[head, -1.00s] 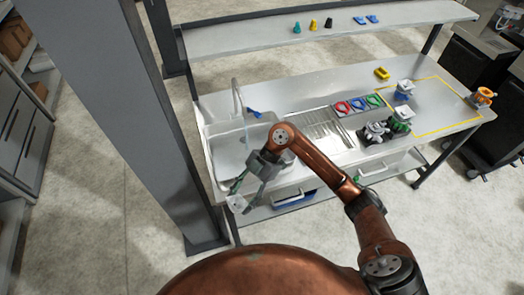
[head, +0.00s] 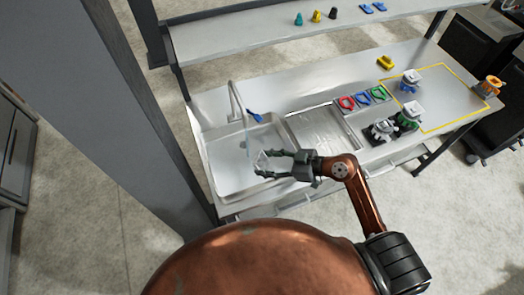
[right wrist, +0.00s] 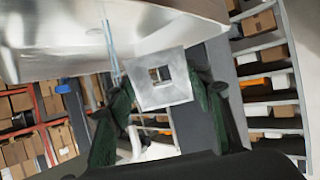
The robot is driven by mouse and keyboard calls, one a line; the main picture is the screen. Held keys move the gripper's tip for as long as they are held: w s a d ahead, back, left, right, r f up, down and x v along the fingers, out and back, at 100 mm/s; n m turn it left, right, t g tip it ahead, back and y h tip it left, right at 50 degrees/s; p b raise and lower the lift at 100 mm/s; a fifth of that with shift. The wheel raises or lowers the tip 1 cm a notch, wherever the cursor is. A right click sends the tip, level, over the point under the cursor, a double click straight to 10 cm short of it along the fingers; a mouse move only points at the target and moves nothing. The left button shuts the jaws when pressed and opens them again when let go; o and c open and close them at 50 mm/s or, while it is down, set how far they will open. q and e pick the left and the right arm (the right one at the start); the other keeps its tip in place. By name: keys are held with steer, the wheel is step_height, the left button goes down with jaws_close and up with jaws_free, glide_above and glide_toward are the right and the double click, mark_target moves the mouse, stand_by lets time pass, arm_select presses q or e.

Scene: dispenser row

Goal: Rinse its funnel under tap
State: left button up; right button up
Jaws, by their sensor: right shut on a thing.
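The pale, see-through funnel (head: 261,158) is held over the sink basin (head: 222,182) in the head view. My right gripper (head: 264,164) is shut on it, its fingers pointing left. In the right wrist view, the funnel (right wrist: 162,80) shows as a grey square with a hole, between the two dark green fingers (right wrist: 160,105). The tap (head: 235,102) rises at the back of the sink, with a blue lever (head: 254,115) beside it. A thin pale streak (right wrist: 108,45) runs down near the funnel in the wrist view. Whether water touches the funnel is unclear. My left gripper is not in view.
A ribbed drainboard (head: 322,130) lies right of the basin. Red, blue and green rings (head: 362,97) and several small dispensers (head: 408,115) stand farther right, near a yellow-outlined area (head: 455,95). A shelf (head: 260,35) runs behind; a grey post (head: 110,110) stands left.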

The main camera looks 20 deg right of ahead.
mark_target(265, 157)
steer(key=shift+w, duration=0.15)
steer(key=w+b, duration=0.1)
steer(key=w+f+b, duration=0.1)
steer(key=w+b, duration=0.1)
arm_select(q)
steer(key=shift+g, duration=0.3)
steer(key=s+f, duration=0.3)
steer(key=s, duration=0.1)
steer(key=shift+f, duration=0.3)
arm_select(e)
steer(key=w, duration=0.7)
steer(key=shift+w+a+f, duration=0.15)
steer(key=shift+w+a, duration=0.05)
steer(key=shift+w, duration=0.1)
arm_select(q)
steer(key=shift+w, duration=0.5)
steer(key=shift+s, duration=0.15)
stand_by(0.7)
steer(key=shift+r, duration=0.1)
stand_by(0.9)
